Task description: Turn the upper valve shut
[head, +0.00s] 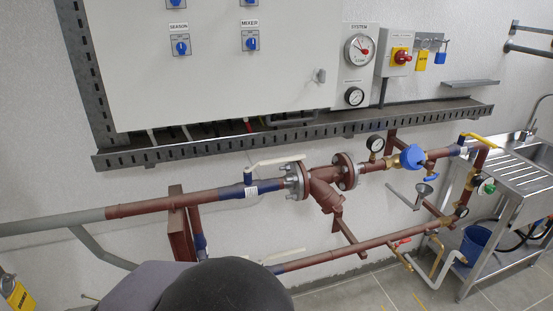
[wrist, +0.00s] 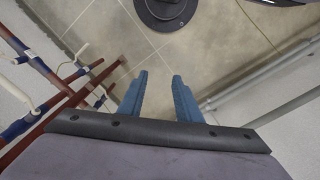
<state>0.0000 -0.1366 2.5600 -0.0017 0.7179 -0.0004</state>
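The upper valve (head: 250,186) has a blue body on the upper red-brown pipe. Its white lever (head: 275,163) points right, roughly along the pipe. A second white lever (head: 281,255) sits on the lower pipe, its base partly hidden by my arm. My gripper (wrist: 160,74) shows only in the wrist view. Its two blue fingers are apart with nothing between them, over the floor. Pipes with white levers show at the left of the wrist view, clear of the fingers; I cannot tell for sure which lever is the upper valve's.
A bolted flange and strainer (head: 325,183) stand just right of the upper valve. A slotted rail (head: 300,134) and control cabinet (head: 225,60) are above it. A steel sink (head: 520,165) is at the right. Floor tiles (wrist: 105,35) fill the space beyond the fingers.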

